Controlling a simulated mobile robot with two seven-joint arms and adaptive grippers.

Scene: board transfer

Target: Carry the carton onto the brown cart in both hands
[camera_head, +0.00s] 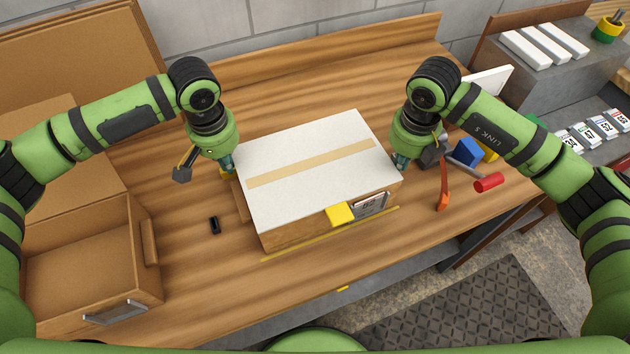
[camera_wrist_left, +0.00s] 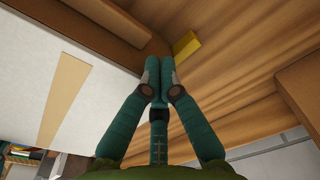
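The carton (camera_head: 310,155) sits on the wooden workbench (camera_head: 340,75), with a white top, a tan tape strip and brown sides. Its front bears a yellow tab and a numbered label. My left gripper (camera_head: 228,170) is low beside the carton's left side; in the left wrist view its fingers (camera_wrist_left: 158,72) are together, close to the carton (camera_wrist_left: 75,90). I cannot tell if they touch it. My right gripper (camera_head: 400,164) is at the carton's right side, its fingers mostly hidden. I cannot tell for certain which piece is the brown cart.
A brown open box (camera_head: 80,255) with a metal handle stands at the left. A small black item (camera_head: 215,225) lies left of the carton. Tools, including an orange-handled hammer (camera_head: 444,185) and a red cylinder (camera_head: 489,182), lie at the right. Grey shelves (camera_head: 540,75) stand further right.

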